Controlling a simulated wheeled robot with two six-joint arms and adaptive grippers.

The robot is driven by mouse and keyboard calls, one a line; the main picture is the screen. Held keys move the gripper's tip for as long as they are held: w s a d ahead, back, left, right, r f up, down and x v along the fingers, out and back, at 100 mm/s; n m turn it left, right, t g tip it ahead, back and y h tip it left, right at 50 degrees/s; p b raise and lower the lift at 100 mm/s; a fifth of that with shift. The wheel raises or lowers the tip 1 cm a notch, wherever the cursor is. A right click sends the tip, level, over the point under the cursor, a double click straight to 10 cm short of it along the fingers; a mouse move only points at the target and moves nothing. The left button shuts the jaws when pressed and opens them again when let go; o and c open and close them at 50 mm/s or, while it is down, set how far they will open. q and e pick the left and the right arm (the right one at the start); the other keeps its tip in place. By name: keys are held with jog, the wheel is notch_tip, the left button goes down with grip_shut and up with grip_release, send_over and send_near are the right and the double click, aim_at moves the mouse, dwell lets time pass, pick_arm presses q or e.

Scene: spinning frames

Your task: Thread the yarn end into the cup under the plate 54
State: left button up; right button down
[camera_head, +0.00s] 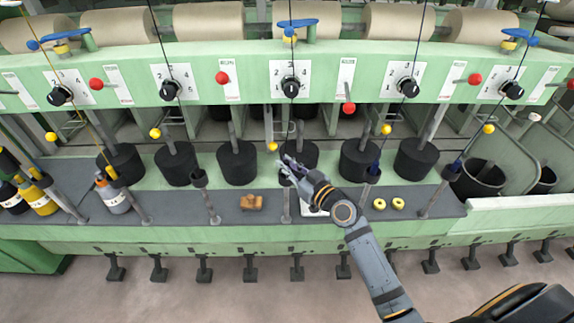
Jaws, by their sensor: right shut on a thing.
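My right gripper (287,165) reaches in from the lower right to the middle of the frame. It is shut, on what seems to be the yarn end, too small to make out. A dark yarn (292,60) hangs above it from a blue guide and passes the middle dial; its lower part is hard to follow. Small dark cups on posts stand along the grey shelf, one left of the gripper (199,178) and one right of it (373,174). My gripper and wrist cover the area between them. No plate number 54 can be read. My left gripper is out of view.
Black cylinders (237,163) stand in a row behind the shelf (160,205). A brown block (251,202), yellow rings (398,203) and bottles (112,195) lie or stand on the shelf. Yellow balls (386,129) and red knobs (349,108) stick out nearby.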

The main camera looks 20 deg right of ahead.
jog(key=c, duration=1.3)
grip_release()
jog(key=shift+o, duration=0.2)
jog(key=v, duration=1.2)
